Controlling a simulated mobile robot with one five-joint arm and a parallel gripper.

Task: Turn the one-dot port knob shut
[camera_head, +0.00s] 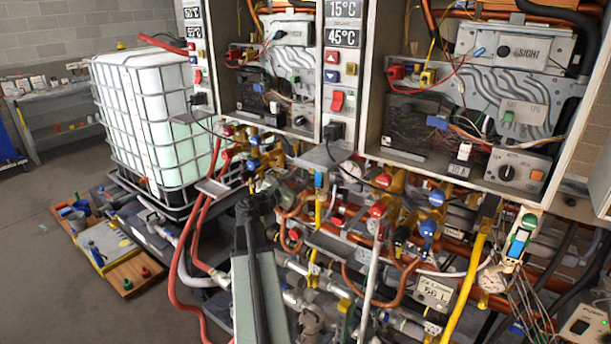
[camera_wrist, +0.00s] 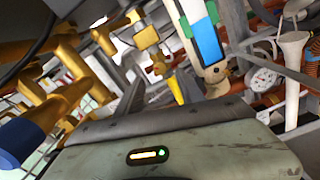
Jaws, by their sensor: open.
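Several red and blue valve knobs sit on brass fittings under the heaters. In the head view these include a red knob (camera_head: 384,180), a blue knob (camera_head: 436,197), another blue knob (camera_head: 428,228) and a red knob (camera_head: 377,211). No dot marks are legible, so I cannot tell which is the one-dot port knob. My gripper (camera_head: 262,188) reaches up at the left part of the pipework, below the left heater. In the wrist view my gripper (camera_wrist: 160,92) is open and holds nothing visible. A dark blue cylindrical part (camera_wrist: 28,138) is at the left there, beside brass pipes.
Two open heater cabinets (camera_head: 363,90) hang above the pipes. Red hoses (camera_head: 186,270) run down left of my arm. A caged white tank (camera_head: 150,120) stands at the left. A white-and-blue handle (camera_wrist: 205,40) rises close beyond my gripper.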

